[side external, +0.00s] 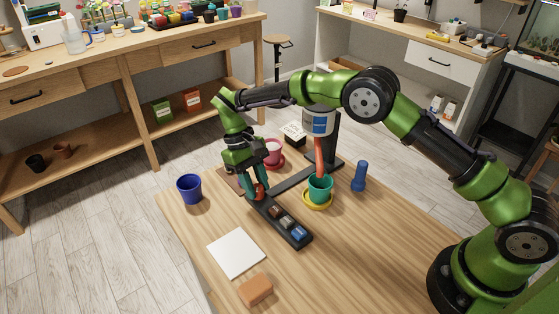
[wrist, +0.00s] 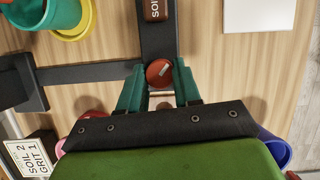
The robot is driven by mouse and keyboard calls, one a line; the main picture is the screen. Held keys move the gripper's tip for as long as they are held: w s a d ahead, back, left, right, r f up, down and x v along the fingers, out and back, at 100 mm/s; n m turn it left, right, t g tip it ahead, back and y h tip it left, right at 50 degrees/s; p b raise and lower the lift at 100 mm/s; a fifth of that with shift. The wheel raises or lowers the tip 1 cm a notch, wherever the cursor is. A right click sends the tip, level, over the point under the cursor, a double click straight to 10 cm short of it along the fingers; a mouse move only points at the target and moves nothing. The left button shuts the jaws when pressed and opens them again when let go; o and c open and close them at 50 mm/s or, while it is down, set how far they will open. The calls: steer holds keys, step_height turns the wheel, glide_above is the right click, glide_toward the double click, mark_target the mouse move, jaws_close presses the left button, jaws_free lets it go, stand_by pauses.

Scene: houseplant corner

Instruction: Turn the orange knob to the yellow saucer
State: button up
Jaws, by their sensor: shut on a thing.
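The orange knob (side external: 260,191) sits at the left end of a black control bar. In the wrist view the knob (wrist: 159,72) shows as a round red-orange cap between my two fingers. My gripper (wrist: 159,85) is shut on it from above. The yellow saucer (side external: 318,205) holds a green pot (side external: 320,188). An orange-red spout (side external: 319,157) hangs from the white and blue hopper (side external: 319,121) with its lower end over that pot. In the wrist view the yellow saucer (wrist: 86,22) is at the top left.
A pink pot (side external: 273,152) on a red saucer stands behind my gripper. A blue pot (side external: 189,188), a white sheet (side external: 236,253), an orange-brown block (side external: 256,290) and a blue cylinder (side external: 360,176) are on the table. The front right is bare.

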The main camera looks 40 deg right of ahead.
steer(key=o, duration=1)
steer(key=shift+o, duration=0.2)
steer(key=v, duration=0.7)
steer(key=shift+r, duration=0.25)
steer(key=shift+w, duration=0.1)
